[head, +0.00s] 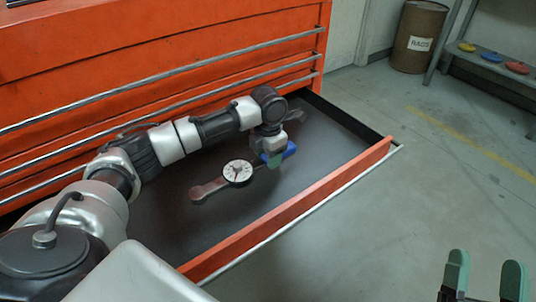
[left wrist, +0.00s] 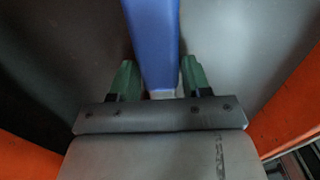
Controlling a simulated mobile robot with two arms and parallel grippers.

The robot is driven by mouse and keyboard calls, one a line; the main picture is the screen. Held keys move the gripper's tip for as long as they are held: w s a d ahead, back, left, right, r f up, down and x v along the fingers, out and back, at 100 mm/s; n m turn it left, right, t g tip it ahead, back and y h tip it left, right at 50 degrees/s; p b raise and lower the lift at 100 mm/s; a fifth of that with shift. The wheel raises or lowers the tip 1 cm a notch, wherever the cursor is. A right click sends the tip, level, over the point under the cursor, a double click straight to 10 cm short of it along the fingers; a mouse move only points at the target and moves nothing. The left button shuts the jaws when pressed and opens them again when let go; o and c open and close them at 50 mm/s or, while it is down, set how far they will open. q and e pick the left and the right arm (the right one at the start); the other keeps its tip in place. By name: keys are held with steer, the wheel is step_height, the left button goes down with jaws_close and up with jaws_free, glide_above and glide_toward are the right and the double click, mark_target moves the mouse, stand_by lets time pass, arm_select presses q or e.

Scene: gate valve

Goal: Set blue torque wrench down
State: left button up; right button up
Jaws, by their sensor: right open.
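The blue torque wrench shows its blue handle (head: 286,153) in the head view, low over the open drawer near its right end. In the left wrist view the blue handle (left wrist: 154,40) runs between the green fingers. My left gripper (head: 269,160) is shut on this handle, one finger close against each side. A round white dial (head: 238,172) with a brownish-red arm lies left of the gripper. The gripper hides where the dial and the handle meet. I cannot tell whether the handle touches the drawer floor. My right gripper (head: 483,278) is open and empty at the bottom right, outside the drawer.
The open drawer (head: 300,222) of the orange cabinet (head: 150,50) has a dark floor, bare around the wrench. Its raised orange front wall stands on the near side. A brown barrel (head: 418,38) and a bench with coloured items (head: 492,58) stand far back.

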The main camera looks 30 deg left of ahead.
arm_select(q)
steer(key=shift+o, duration=1.3)
steer(key=shift+r, duration=0.1)
steer(key=shift+r+p, duration=0.3)
steer(key=shift+r, duration=0.3)
step_height(320, 180, up, 5)
steer(key=shift+r+p, duration=0.1)
steer(key=shift+p, duration=0.95)
steer(key=shift+r+p, duration=1)
steer(key=shift+r, duration=1.8)
arm_select(e)
step_height(320, 180, down, 13)
steer(key=s+d+g+h, duration=0.1)
steer(key=d+g+h, duration=0.2)
steer(key=g, duration=0.9)
steer(key=shift+s+m+h, duration=0.3)
steer(key=shift+s+h, duration=0.1)
steer(key=shift+h, duration=0.2)
